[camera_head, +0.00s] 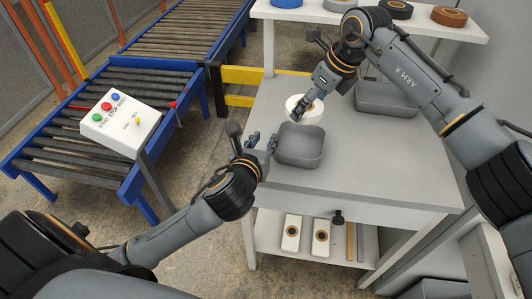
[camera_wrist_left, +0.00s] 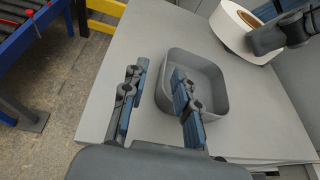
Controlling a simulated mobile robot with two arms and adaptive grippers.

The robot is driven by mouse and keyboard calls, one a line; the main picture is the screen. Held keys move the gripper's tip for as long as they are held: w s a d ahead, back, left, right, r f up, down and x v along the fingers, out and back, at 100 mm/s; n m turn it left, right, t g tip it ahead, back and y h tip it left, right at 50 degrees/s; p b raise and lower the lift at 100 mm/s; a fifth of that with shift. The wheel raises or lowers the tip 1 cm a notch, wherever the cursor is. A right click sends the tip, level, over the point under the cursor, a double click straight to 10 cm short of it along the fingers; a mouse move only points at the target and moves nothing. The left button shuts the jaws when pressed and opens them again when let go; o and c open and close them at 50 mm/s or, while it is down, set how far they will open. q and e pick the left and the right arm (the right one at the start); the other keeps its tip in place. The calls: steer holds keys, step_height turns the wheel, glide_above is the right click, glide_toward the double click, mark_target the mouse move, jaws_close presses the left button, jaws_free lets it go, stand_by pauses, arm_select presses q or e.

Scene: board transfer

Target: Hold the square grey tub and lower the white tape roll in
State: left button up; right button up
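The square grey tub (camera_head: 300,160) stands on the light grey table; it also shows in the left wrist view (camera_wrist_left: 218,116). My left gripper (camera_head: 262,142) is at the tub's left side. In the left wrist view its fingers (camera_wrist_left: 157,100) are apart, one outside the tub's left wall and one over the tub, with no visible grip. The white tape roll (camera_head: 318,116) is just behind the tub, apart from its inside. My right gripper (camera_head: 302,108) is at the roll, its fingers overlapping it; whether they are closed on it is hidden. The roll (camera_wrist_left: 232,30) also shows in the left wrist view.
A larger grey bin (camera_head: 385,99) stands at the table's back right. The table's front right (camera_head: 385,165) is clear. A shelf behind holds several rolls, including a brown one (camera_head: 449,16). A roller conveyor and control box (camera_head: 120,122) stand at the left.

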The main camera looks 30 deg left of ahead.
arm_select(q)
steer(key=shift+s+d+f+m+g, duration=0.15)
steer(key=shift+s+d+f, duration=0.2)
steer(key=shift+s+d, duration=0.15)
steer(key=shift+s+d+f+m+g, duration=0.15)
steer(key=shift+s+d+f, duration=0.2)
steer(key=shift+s, duration=0.2)
steer(key=shift+w+d+f, duration=0.1)
steer(key=shift+w, duration=0.05)
glide_toward(282, 129)
steer(key=x, duration=0.5)
steer(key=shift+f, duration=0.15)
jaws_close()
